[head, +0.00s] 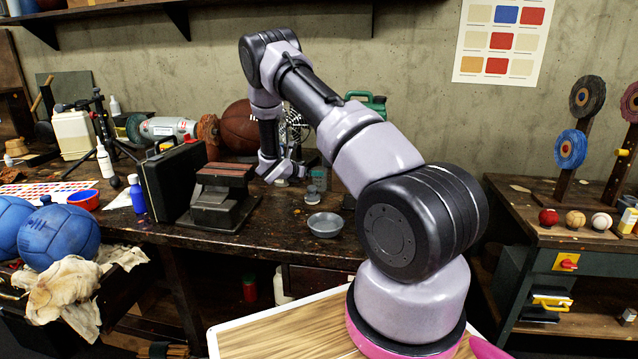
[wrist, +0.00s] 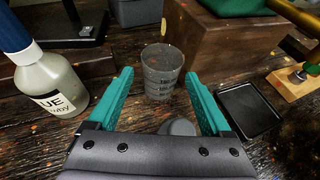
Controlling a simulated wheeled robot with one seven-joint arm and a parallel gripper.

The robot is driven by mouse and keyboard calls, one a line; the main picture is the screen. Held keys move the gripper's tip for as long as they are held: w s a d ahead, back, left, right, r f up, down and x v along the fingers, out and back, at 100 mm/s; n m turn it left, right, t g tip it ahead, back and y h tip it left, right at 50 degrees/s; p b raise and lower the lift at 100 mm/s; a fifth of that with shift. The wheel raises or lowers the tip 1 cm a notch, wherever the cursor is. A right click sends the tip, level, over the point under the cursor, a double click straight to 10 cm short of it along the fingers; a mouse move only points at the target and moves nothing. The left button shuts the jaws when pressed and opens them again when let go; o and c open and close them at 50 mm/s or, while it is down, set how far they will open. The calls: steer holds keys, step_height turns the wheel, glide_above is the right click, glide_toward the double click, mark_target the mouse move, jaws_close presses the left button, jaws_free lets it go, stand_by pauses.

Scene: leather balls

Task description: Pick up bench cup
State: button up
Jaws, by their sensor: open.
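The cup (wrist: 163,68) is a translucent, tapered cup with dark markings on its side. It stands upright on the dark worn bench in the wrist view, straight ahead of my gripper (wrist: 159,77). The two teal fingers are open, with their tips to the left and right of the cup's near side in the picture. I see no contact. A small grey round thing (wrist: 180,127) lies between the fingers, nearer the palm. In the head view my gripper (head: 283,172) is low over the bench; which of the small clear vessels there is this cup, I cannot tell.
A glue bottle (wrist: 50,82) with a blue cap stands left of the fingers. A black tray (wrist: 248,110) lies right, and a brown box (wrist: 215,45) stands behind. In the head view a grey bowl (head: 325,225) sits near the bench's front edge, and a basketball (head: 240,127) lies behind.

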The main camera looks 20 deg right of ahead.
mark_target(320, 180)
steer(key=x, duration=0.5)
steer(key=shift+d, duration=0.2)
steer(key=shift+r, duration=0.1)
steer(key=c, duration=1)
